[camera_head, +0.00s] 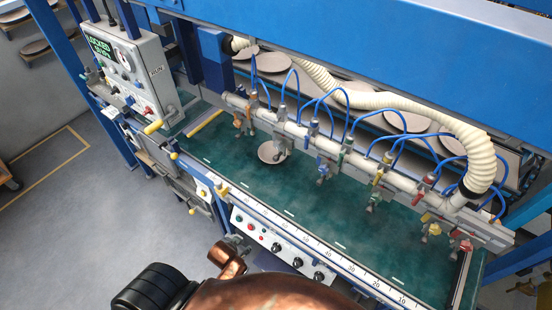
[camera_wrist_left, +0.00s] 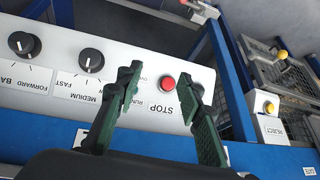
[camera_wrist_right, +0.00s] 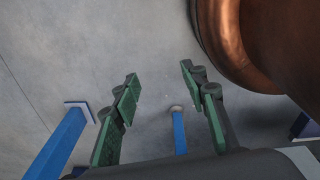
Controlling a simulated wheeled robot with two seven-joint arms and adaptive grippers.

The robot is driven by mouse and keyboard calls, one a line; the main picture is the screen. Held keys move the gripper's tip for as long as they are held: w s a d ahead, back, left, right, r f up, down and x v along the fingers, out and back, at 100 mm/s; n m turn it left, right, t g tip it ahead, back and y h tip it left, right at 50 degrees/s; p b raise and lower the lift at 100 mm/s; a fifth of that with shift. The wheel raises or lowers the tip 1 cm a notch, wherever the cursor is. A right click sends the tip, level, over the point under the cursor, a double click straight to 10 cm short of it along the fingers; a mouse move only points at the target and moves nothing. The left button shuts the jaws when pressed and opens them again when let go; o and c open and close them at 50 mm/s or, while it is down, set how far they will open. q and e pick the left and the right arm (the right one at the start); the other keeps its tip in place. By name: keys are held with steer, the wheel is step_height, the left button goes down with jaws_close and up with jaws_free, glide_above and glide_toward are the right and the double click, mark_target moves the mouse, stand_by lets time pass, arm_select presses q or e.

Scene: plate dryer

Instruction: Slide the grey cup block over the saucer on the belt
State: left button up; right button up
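The saucer (camera_head: 267,155) is a pale round dish lying on the dark green belt (camera_head: 235,150), left of its middle. A grey block with a cup (camera_head: 284,138) hangs from the pale rail beside the saucer and partly overlaps it in the head view. I cannot tell whether it is centred over it. My left gripper (camera_head: 240,244) is at the belt's front panel, well away from block and saucer. In the left wrist view its green fingers (camera_wrist_left: 160,84) are apart and empty. My right gripper (camera_wrist_right: 160,76) is open and empty above the grey floor.
The rail (camera_head: 330,148) carries several coloured blocks and blue hoses. A thick cream hose (camera_head: 440,112) curves above. A ruler strip (camera_head: 330,245) runs along the front edge. The panel has knobs (camera_wrist_left: 90,60) and a red stop button (camera_wrist_left: 168,83) near my left fingers.

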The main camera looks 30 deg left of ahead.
arm_select(q)
steer(key=w+a+r+t, duration=0.1)
steer(key=w+r+t, duration=0.3)
steer(key=r, duration=0.5)
steer(key=w+a+r+t, duration=0.1)
steer(key=w+a+r, duration=0.1)
steer(key=w+r, duration=0.55)
steer(key=m+t+h, duration=0.1)
steer(key=t+h, duration=0.1)
steer(key=t, duration=0.6)
glide_toward(274, 160)
steer(key=w, duration=0.3)
steer(key=shift+w+r+h, duration=0.35)
steer(key=shift+w+h, duration=0.05)
steer(key=shift+w, duration=0.15)
steer(key=w, duration=0.7)
steer(key=shift+d+f, duration=0.1)
steer(key=shift+d, duration=0.25)
arm_select(e)
steer(key=shift+s+a+r, duration=0.15)
steer(key=shift+s+a, duration=0.1)
steer(key=shift+s, duration=0.3)
arm_select(q)
steer(key=shift+c, duration=0.7)
arm_select(e)
steer(key=shift+a, duration=0.1)
